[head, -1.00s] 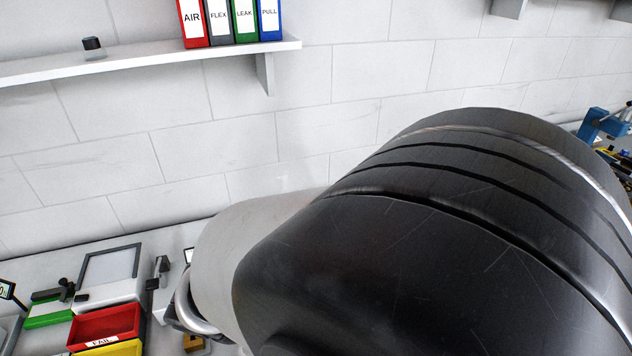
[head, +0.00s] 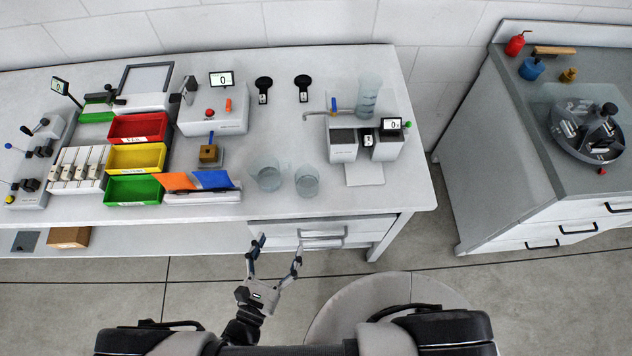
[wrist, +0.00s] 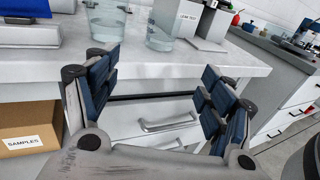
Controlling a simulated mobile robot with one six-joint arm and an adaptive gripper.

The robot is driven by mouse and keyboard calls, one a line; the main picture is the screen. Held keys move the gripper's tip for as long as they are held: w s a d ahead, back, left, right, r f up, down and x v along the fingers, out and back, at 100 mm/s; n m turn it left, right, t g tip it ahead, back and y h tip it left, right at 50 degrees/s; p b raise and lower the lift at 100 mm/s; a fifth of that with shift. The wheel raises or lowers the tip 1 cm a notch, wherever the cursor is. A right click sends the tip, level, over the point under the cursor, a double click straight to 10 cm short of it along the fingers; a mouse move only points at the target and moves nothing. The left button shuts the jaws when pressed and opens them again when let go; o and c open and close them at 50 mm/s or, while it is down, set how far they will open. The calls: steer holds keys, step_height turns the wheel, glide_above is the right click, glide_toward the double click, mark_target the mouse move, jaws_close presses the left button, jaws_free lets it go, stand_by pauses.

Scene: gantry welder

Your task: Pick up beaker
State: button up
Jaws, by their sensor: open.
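Two clear glass beakers stand upright near the front edge of the workbench. The left beaker (head: 265,173) and the right beaker (head: 307,181) are side by side and apart; I cannot tell which one the task names. In the wrist view the left beaker (wrist: 104,20) and right beaker (wrist: 161,27) show at the top, cut off by the frame. My gripper (head: 278,246) is open and empty. It is in front of the bench edge, by the drawer, short of both beakers. In the wrist view its fingers (wrist: 160,85) are spread wide with only the drawer front between them.
A folder rack (head: 200,197) is left of the beakers; a tap device (head: 343,153) with a tall glass vessel (head: 369,92) is right. Red (head: 140,126), yellow (head: 136,157) and green (head: 133,189) bins stand further left. A drawer handle (head: 322,233) juts below the bench edge.

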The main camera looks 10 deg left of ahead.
mark_target(304, 193)
steer(key=w, duration=0.4)
steer(key=w+d, duration=0.1)
steer(key=w, duration=0.3)
steer(key=w+b, duration=0.1)
steer(key=w, duration=0.3)
steer(key=shift+d+f, duration=0.35)
steer(key=shift+d, duration=0.05)
steer(key=w, duration=0.2)
steer(key=w+d+b, duration=0.1)
steer(key=w, duration=0.2)
steer(key=shift+d, duration=0.1)
steer(key=shift+r, duration=0.1)
steer(key=shift+c, duration=0.6)
steer(key=c, duration=1.1)
